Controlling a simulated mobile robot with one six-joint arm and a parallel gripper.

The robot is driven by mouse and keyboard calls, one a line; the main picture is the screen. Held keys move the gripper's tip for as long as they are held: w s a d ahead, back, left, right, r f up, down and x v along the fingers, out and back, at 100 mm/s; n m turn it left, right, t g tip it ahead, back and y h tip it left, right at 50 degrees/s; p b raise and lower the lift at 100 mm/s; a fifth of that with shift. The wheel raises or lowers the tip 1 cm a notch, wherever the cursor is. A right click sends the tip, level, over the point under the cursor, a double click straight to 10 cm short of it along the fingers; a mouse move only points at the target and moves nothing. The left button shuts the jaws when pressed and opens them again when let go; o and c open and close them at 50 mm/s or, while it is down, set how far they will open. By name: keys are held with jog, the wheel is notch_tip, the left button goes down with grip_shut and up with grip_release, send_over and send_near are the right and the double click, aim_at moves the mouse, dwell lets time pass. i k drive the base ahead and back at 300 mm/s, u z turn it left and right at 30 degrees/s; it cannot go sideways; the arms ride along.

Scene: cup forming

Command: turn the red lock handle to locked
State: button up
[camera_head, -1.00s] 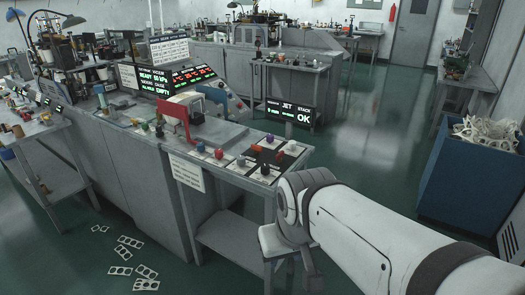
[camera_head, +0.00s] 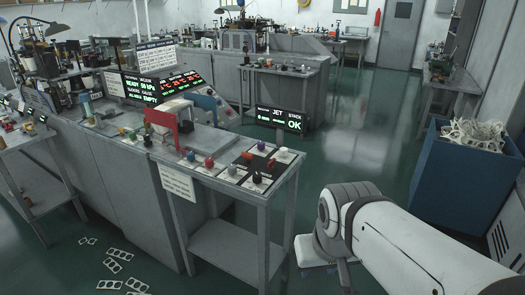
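A small red-orange handle (camera_head: 247,156) lies on a dark plate at the right end of the grey bench's top. A larger upright red part (camera_head: 163,121) stands further left on the same bench. I cannot tell for sure which is the lock handle, nor its setting. My arm enters at the lower right and its white and grey joint is in front of the bench's right end, apart from both red parts. My gripper's fingers do not show.
Coloured knobs (camera_head: 208,162) stand around the dark plate. A small display (camera_head: 280,119) reading JET STACK OK stands behind them. A blue bin (camera_head: 455,190) of white scraps is at right. Cut sheets (camera_head: 113,266) lie on the floor at left. Green floor between bench and bin is open.

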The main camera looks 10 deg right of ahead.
aim_at(270, 166)
jog(key=u, duration=0.05)
jog(key=i, duration=1)
jog(key=z, duration=0.05)
